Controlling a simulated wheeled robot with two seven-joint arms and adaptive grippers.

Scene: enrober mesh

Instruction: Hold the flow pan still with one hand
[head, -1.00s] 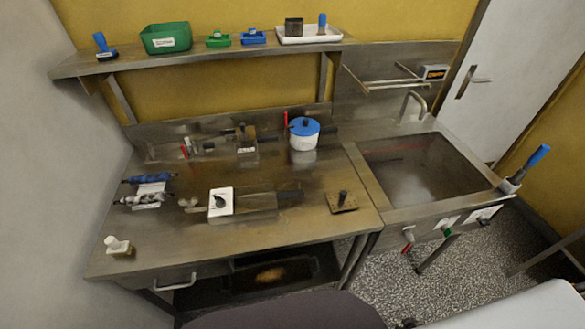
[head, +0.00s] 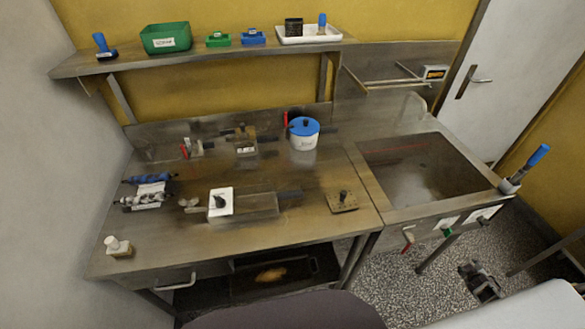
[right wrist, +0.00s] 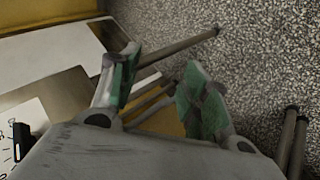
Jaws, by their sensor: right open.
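I cannot tell for sure which item is the flow pan. A low metal box (head: 258,206) with a white dial plate (head: 221,202) on its left and a dark bar at its right end lies mid-bench. A dark shallow tray (head: 300,272) with a brownish patch sits on the shelf under the bench. My right gripper (head: 482,280) is over the speckled floor, right of the bench and below the sink front. In the right wrist view my right gripper (right wrist: 157,88) is open, its green-padded fingers apart with nothing between them. My left gripper is out of view.
A blue-lidded white pot (head: 303,135) stands at the bench back. A small metal block with a knob (head: 342,200) lies near the front right. The sink (head: 425,170) has valves along its front. A blue-handled tool (head: 525,168) stands at its right corner. The bench's front middle is clear.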

